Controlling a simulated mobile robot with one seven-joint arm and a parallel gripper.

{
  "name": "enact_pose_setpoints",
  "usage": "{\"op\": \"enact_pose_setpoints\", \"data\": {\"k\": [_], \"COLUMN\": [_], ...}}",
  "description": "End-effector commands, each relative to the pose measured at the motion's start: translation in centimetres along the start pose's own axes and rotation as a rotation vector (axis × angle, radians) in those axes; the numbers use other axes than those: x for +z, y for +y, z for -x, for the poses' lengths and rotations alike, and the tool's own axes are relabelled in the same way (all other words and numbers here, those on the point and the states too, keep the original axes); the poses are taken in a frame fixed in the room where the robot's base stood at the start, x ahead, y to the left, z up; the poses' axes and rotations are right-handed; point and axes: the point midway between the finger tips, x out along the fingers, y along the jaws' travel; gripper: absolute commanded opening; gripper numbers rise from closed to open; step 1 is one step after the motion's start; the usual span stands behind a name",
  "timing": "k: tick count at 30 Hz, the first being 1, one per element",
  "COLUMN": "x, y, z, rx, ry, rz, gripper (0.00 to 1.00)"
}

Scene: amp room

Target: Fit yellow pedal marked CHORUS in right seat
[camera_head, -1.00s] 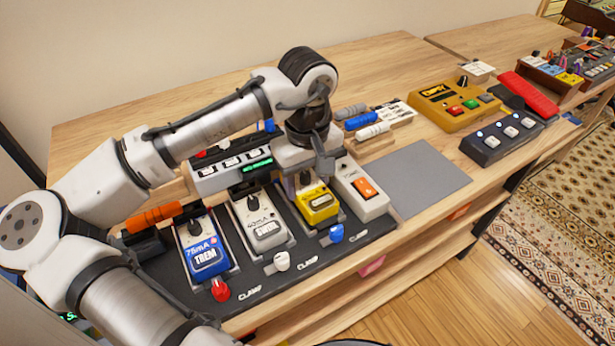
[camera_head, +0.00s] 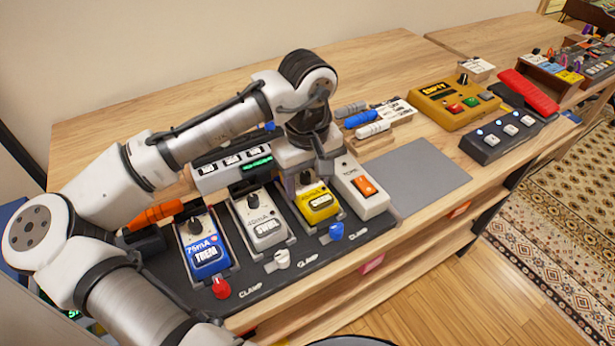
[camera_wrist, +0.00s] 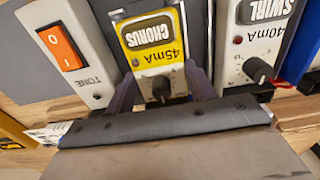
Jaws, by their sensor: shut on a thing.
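The yellow CHORUS pedal (camera_head: 320,208) is at the right seat of the black board (camera_head: 245,292), beside the white SWIRL pedal (camera_head: 264,232). In the wrist view the yellow pedal (camera_wrist: 152,42) shows its CHORUS and 45mA labels upside down. My gripper (camera_head: 308,180) is above its rear part and shut on it, and its fingers (camera_wrist: 163,90) show on either side of the pedal's dark knob. A blue clamp knob (camera_head: 336,230) is in front of the right seat. I cannot tell whether the pedal rests fully down.
A blue TREM pedal (camera_head: 207,254) is in the left seat. A cream TONE unit (camera_head: 362,187) with an orange switch stands close on the right. A power strip (camera_head: 230,170) lies behind the board. The grey mat (camera_head: 415,178) is bare.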

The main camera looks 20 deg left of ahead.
Motion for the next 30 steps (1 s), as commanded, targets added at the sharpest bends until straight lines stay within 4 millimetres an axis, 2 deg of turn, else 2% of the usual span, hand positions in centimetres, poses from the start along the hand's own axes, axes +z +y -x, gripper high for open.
{"op": "enact_pose_setpoints", "data": {"k": [14,15,18,20,26,27,30], "x": [0.0,0.0,0.0,0.0,0.01,0.02,0.02], "y": [0.02,0.02,0.01,0.01,0.01,0.0,0.0], "z": [-0.05,-0.05,-0.06,-0.07,-0.08,-0.14,-0.13], "rx": [0.001,0.001,0.0,0.0,0.0,0.0,0.0], "ry": [0.0,0.0,0.0,0.0,0.0,-0.001,-0.001], "rz": [0.0,0.0,0.0,0.0,0.0,0.0,0.0], "gripper": [0.18,0.58,0.71,0.79,0.8,0.85,0.85]}}
